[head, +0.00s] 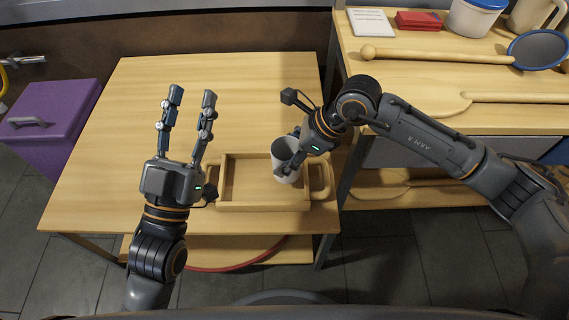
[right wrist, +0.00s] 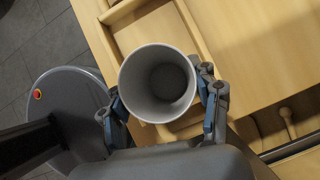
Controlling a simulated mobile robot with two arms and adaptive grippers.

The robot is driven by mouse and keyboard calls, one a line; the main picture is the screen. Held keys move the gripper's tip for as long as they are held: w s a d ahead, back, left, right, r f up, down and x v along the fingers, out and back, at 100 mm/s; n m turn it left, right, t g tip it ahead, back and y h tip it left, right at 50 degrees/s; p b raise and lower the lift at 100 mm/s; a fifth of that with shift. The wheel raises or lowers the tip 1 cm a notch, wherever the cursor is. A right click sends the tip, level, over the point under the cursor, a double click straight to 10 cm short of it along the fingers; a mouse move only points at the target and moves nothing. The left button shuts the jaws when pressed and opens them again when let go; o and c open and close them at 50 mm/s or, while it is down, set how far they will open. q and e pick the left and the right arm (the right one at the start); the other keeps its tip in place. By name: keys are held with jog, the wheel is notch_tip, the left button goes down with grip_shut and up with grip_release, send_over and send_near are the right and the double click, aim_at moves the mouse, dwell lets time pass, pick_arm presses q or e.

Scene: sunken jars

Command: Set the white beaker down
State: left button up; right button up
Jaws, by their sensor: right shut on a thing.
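The white beaker (head: 284,172) is upright at the right part of the wooden tray (head: 264,207). My right gripper (head: 290,165) is shut on the beaker. In the right wrist view, the empty, open-topped beaker (right wrist: 157,84) sits between the two fingers of my right gripper (right wrist: 163,112). I cannot tell whether its base touches the tray floor or hangs just above it. My left gripper (head: 190,94) is open and empty, fingers pointing to the back, over the table left of the tray.
The wooden table (head: 120,150) is bare behind and left of the tray. A shelf (head: 400,68) on the right holds a white tub (head: 474,18), a red box (head: 418,20), a blue-rimmed sieve (head: 538,50) and long wooden utensils. A purple bin (head: 58,122) stands at the left.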

jog(key=shift+a+f, duration=0.25)
jog(key=shift+f, duration=0.1)
notch_tip(320, 180, down, 3)
jog(key=shift+r+b, duration=0.1)
jog(key=shift+b, duration=0.4)
pick_arm(q)
jog(key=s+r+t, duration=0.1)
jog(key=s+r+t+h, duration=0.1)
jog(key=s+r, duration=0.1)
jog(key=shift+a+r+t, duration=0.15)
jog(key=shift+r+t, duration=0.05)
jog(key=shift+t, duration=0.1)
jog(key=shift+s+r, duration=0.15)
jog(key=shift+s, duration=0.05)
pick_arm(e)
jog(key=o, duration=1.1)
jog(key=shift+o, duration=0.2)
